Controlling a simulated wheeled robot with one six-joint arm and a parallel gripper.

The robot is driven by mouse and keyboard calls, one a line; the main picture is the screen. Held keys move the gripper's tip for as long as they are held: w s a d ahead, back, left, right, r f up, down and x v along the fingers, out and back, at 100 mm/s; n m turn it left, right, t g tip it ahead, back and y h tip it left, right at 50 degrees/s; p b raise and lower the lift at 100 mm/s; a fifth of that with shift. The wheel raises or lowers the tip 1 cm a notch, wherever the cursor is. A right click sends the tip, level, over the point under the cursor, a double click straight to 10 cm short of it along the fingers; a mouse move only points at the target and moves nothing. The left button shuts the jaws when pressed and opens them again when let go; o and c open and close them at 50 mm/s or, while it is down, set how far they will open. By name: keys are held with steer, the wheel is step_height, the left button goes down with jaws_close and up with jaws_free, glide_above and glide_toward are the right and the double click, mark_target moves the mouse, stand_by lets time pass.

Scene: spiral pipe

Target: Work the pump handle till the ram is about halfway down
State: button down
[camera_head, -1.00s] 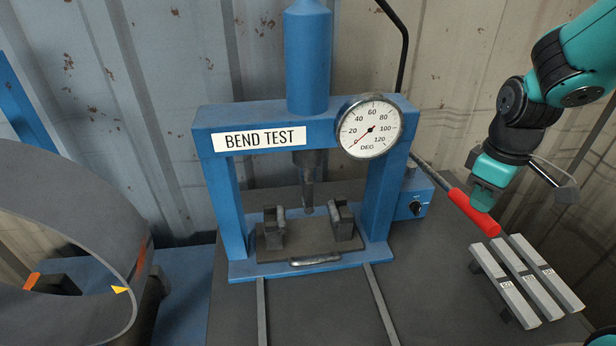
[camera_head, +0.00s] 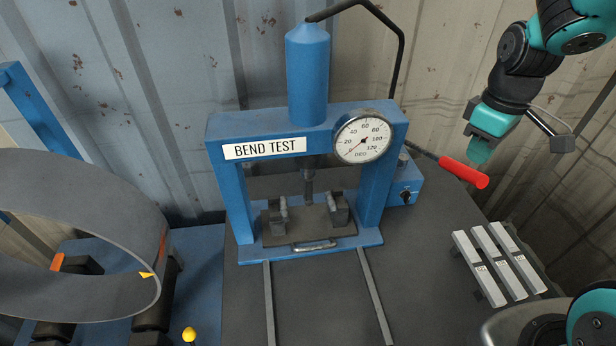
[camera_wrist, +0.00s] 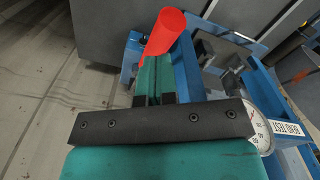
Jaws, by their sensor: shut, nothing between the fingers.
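The blue bend-test press (camera_head: 222,190) stands in the middle of the head view. Its ram (camera_head: 308,182) points down between the two dark supports (camera_head: 337,210); any gap to the tooling below is hard to judge. The dial gauge (camera_head: 362,138) has its needle at the low end, near zero. The pump handle (camera_head: 463,172) has a red grip and slopes gently down to the right from the pump (camera_head: 406,186). My gripper (camera_head: 479,152) is shut and empty, right at the red grip; I cannot tell whether it touches. In the wrist view, the red grip (camera_wrist: 163,32) lies just beyond my fingertips (camera_wrist: 153,68).
Several grey metal strips (camera_head: 497,262) lie on a rack at right. A large curved grey pipe band (camera_head: 75,190) fills the left side. Two rails (camera_head: 376,296) run forward from the press. Corrugated walls stand close behind and at right. The dark tabletop before the press is clear.

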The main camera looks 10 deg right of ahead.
steer(key=shift+f, duration=0.2)
stand_by(0.4)
steer(key=shift+f+b, duration=0.75)
steer(key=shift+f, duration=0.1)
step_height(320, 180, down, 8)
steer(key=s+b, duration=0.2)
steer(key=b, duration=0.4)
steer(key=shift+s, duration=0.25)
steer(key=shift+f, duration=0.15)
step_height(320, 180, down, 7)
steer(key=b, duration=0.6)
steer(key=r+p, duration=0.5)
steer(key=w+r+p, duration=0.1)
steer(key=r+p, duration=0.5)
steer(key=w+r+p, duration=0.1)
steer(key=r+p, duration=0.4)
steer(key=r, duration=0.1)
steer(key=shift+w+r+p, duration=0.25)
steer(key=shift+p, duration=0.1)
steer(key=shift+f, duration=0.25)
